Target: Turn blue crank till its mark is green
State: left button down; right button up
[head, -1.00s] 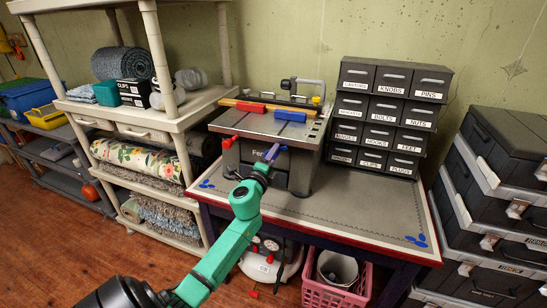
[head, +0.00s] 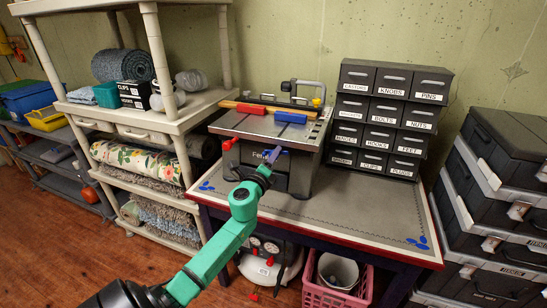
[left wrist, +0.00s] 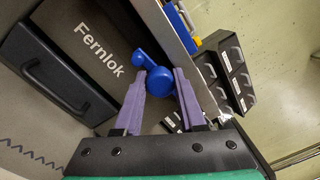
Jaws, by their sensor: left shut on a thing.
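The grey bench machine (head: 290,172) stands on the workbench; its dark front is lettered Fernlok in the left wrist view (left wrist: 100,55). The blue crank (left wrist: 158,84) is on that front, with its rounded knob between the purple fingers of my left gripper (left wrist: 161,76). The gripper is shut on the crank. In the head view, my left gripper (head: 271,155) is at the machine's front and hides most of the crank. I cannot make out the crank's mark or its colour. My right gripper is not in view.
A red crank (head: 230,143) sticks out at the machine's left. Red and blue blocks lie on its top. A labelled drawer cabinet (head: 385,118) stands to the right, and a cream shelf unit (head: 165,122) to the left. The bench mat (head: 360,215) is clear at front right.

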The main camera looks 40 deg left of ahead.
pick_arm(q)
jog(key=c, duration=0.5)
grip_release()
jog(key=shift+s, duration=0.15)
jog(key=b+v, duration=0.1)
jog(key=v, duration=1.3)
jog(key=shift+s+b, duration=0.2)
jog(key=shift+b, duration=0.1)
